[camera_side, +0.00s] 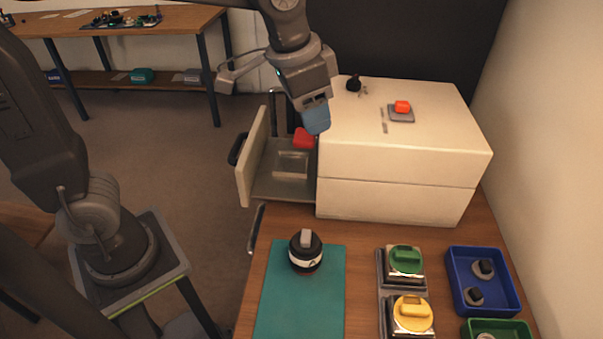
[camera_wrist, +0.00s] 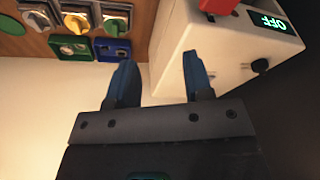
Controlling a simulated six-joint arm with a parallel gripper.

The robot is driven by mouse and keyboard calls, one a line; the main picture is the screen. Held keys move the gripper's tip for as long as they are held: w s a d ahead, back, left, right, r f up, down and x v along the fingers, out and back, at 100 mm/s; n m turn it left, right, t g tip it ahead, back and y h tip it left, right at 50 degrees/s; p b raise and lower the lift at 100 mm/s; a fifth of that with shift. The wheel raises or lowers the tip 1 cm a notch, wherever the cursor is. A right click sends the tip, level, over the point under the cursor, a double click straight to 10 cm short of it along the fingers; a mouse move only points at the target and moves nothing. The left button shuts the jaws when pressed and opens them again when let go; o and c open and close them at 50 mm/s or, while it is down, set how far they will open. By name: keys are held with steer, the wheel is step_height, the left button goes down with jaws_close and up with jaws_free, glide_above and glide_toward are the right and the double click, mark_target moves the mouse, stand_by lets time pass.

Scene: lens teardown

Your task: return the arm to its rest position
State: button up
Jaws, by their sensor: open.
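My gripper (camera_side: 316,118) hangs above the left edge of the white cabinet (camera_side: 400,152), beside its pulled-out drawer (camera_side: 258,160). In the wrist view my gripper (camera_wrist: 160,60) shows two blue fingers spread apart, with nothing between them. In the side view the fingers overlap into one blue shape. A red piece (camera_side: 303,138) shows just below and left of the fingertips, over the drawer; I cannot tell whether it touches them.
A black and white lens (camera_side: 305,252) stands on a teal mat (camera_side: 300,305). Green (camera_side: 405,259) and yellow (camera_side: 411,311) pieces sit right of it, near a blue bin (camera_side: 462,301). A box reading "OFF" (camera_wrist: 262,55) is close to the fingers.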

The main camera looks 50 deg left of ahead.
steer(key=s+a+f+n+t, duration=0.2)
steer(key=s+a, duration=0.6)
steer(key=s, duration=0.4)
steer(key=shift+s+a+f+n+t+y, duration=0.2)
steer(key=shift+a+f+n+t+y, duration=0.3)
steer(key=shift+n, duration=0.7)
steer(key=shift+d+f, duration=0.1)
steer(key=shift+d, duration=0.05)
